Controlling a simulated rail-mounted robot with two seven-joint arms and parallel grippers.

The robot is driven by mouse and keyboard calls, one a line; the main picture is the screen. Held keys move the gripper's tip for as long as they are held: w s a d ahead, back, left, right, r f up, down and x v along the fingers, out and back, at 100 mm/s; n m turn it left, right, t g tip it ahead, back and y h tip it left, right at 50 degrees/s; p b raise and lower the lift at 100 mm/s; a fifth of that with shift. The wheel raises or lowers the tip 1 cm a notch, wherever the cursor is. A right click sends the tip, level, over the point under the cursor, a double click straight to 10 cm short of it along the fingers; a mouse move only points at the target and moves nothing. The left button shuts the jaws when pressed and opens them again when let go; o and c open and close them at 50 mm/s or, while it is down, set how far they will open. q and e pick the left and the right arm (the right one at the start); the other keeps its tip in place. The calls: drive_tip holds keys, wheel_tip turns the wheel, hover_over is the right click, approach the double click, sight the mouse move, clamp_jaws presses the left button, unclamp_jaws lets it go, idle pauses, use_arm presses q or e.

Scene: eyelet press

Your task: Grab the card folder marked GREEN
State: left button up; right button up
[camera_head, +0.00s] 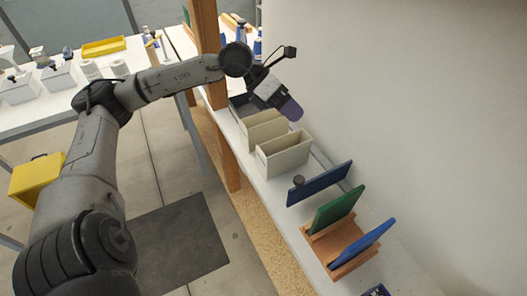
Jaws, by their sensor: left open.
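A green card folder (335,210) leans in a wooden rack (340,270) on the narrow white shelf at the lower right. No marking on it is readable. A blue folder (362,242) leans in the same rack, in front of the green one. My left arm reaches in from the left, and my left gripper (286,104) is over the shelf's far part, beyond the beige boxes and well apart from the green folder. A purple piece shows at its tip; the fingers are hard to make out. My right gripper is not in view.
A dark blue panel (320,183) with a round dark knob stands behind the rack. Beige boxes (284,153) and a dark bin stand farther back along the shelf. A wooden post (216,90) rises at the shelf's left side. A wall closes the right.

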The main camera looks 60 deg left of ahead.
use_arm(q)
drive_tip(key=s+a+f+n+g+y+b, duration=0.1)
drive_tip(key=s+a+y+b, duration=0.15)
drive_tip(key=a, duration=0.35)
drive_tip(key=s+a+g+y+b, duration=0.1)
drive_tip(key=s+a+y+b, duration=0.1)
drive_tip(key=a+y+b, duration=0.25)
drive_tip(key=p, duration=0.1)
approach(263, 122)
drive_tip(key=d+f, duration=0.2)
drive_tip(key=x, duration=0.4)
drive_tip(key=shift+w+d+f+b, duration=0.2)
drive_tip(key=shift+w+b, duration=0.1)
drive_tip(key=shift+w, duration=0.2)
drive_tip(key=shift+f, duration=0.1)
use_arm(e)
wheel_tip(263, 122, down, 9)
use_arm(q)
drive_tip(key=shift+w, duration=0.1)
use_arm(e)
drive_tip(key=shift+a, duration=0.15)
use_arm(q)
drive_tip(key=shift+f, duration=0.25)
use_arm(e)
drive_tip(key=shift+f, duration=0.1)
use_arm(q)
drive_tip(key=shift+c, duration=0.3)
drive_tip(key=c, duration=1.2)
